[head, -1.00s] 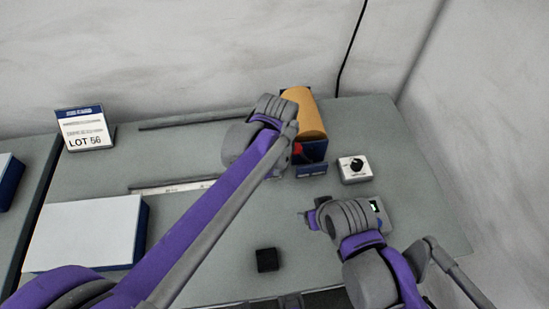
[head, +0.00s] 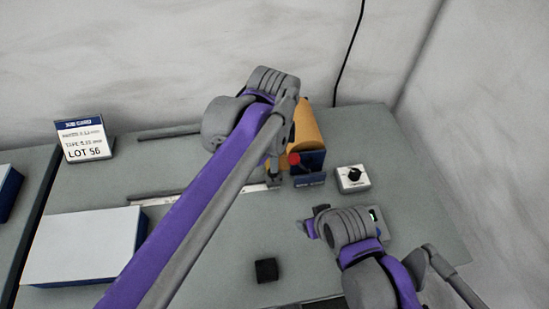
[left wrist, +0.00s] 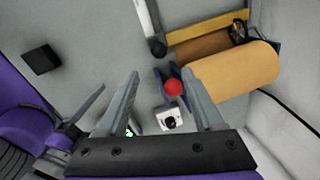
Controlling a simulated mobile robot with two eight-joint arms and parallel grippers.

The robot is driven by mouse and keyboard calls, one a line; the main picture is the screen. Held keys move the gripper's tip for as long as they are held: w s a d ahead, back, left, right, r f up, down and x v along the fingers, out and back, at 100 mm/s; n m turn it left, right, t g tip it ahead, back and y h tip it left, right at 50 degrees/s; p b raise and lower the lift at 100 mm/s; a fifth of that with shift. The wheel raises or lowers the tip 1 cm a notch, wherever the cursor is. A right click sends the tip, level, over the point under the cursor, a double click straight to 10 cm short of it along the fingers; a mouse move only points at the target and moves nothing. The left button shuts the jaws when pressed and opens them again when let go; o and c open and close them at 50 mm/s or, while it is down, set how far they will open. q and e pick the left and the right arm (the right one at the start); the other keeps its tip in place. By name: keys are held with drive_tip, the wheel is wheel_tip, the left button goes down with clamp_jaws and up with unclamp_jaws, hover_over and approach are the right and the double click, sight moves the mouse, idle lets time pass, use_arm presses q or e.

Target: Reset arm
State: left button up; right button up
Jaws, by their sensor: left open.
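My left gripper (head: 274,176) hangs beside the left end of the copper-coloured foil roll (head: 307,125) in the head view, partly hidden by its own wrist. In the left wrist view my left gripper (left wrist: 160,75) is open with nothing between its fingers. The roll (left wrist: 235,75) lies beyond the right finger there, and a red knob (left wrist: 174,87) shows between the fingers. My right gripper (head: 306,226) is low over the right part of the table, beside a grey device (head: 378,218); its fingers are too small to judge.
A white box with a black dial (head: 353,178) stands right of the roll. A small black block (head: 266,270) lies at the front. A lot card (head: 83,140) and a white-topped blue box (head: 82,244) stand left. A metal strip (head: 160,198) lies mid-table.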

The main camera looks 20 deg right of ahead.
use_arm(q)
drive_tip(key=shift+r, duration=0.3)
drive_tip(key=s+a+f+n+t, duration=0.1)
drive_tip(key=s+a+f+n, duration=0.1)
drive_tip(key=a+n, duration=0.45)
drive_tip(key=s+a+f+n, duration=0.1)
drive_tip(key=a+f+n, duration=0.15)
drive_tip(key=a, duration=0.65)
use_arm(e)
drive_tip(key=shift+w+r, duration=0.1)
drive_tip(key=shift+a+r, duration=0.1)
use_arm(q)
drive_tip(key=s+a+f+n, duration=0.2)
drive_tip(key=s+a+n, duration=0.1)
drive_tip(key=a+n, duration=0.1)
drive_tip(key=s+a+f+n+t, duration=0.1)
drive_tip(key=s+a+f+n, duration=0.2)
drive_tip(key=s+a+n, duration=0.1)
drive_tip(key=s+a+f+n+t, duration=0.1)
drive_tip(key=s+a+f+n, duration=0.2)
drive_tip(key=a+n, duration=0.1)
drive_tip(key=shift+s+a+y, duration=0.3)
drive_tip(key=shift+a, duration=0.6)
use_arm(e)
drive_tip(key=shift+c, duration=0.3)
